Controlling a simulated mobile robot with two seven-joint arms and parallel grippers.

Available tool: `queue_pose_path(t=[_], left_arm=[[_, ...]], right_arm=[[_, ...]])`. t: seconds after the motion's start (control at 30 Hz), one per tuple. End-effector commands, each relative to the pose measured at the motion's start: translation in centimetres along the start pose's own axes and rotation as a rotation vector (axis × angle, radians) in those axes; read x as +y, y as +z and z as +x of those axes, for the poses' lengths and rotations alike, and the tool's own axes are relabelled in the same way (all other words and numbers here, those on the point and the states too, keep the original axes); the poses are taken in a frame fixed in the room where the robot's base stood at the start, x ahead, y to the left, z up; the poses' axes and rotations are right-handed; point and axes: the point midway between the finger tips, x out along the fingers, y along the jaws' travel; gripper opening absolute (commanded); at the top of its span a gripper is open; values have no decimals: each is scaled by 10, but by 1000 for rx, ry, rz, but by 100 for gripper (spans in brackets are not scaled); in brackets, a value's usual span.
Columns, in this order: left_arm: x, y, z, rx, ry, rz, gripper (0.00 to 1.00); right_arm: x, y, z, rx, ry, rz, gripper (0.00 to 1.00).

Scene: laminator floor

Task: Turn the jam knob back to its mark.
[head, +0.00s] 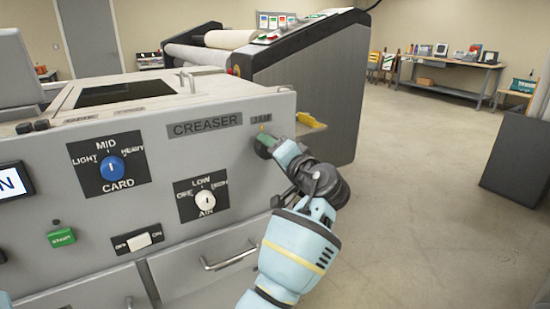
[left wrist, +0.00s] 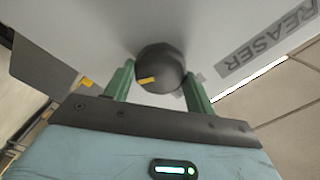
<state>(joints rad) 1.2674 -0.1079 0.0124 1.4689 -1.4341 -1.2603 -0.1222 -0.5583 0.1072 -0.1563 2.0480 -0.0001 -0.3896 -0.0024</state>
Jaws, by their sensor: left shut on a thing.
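The jam knob (left wrist: 160,66) is a round dark knob with a yellow pointer line, on the grey front panel of the creaser. In the left wrist view it sits between the green fingers of my left gripper (left wrist: 158,84), which is shut on it. In the head view my left gripper (head: 272,142) reaches the panel's upper right, below the JAM label (head: 261,118), and covers most of the knob. My right gripper is not in view.
The creaser panel (head: 150,205) also carries a blue card knob (head: 112,167), a white air knob (head: 205,199), a white rocker switch (head: 139,242) and a green start button (head: 61,238). A drawer handle (head: 229,258) sticks out below. Open floor (head: 420,220) lies to the right.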

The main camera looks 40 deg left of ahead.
Motion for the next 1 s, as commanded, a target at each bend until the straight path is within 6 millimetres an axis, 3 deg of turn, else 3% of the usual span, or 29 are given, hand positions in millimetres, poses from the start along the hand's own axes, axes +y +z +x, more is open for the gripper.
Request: queue_pose_path(t=[0.5, 1.0], left_arm=[[1, 1, 0, 3, 1, -493, 32], [-1, 2, 0, 5, 0, -969, 32]], right_arm=[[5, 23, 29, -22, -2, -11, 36], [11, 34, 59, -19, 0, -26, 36]])
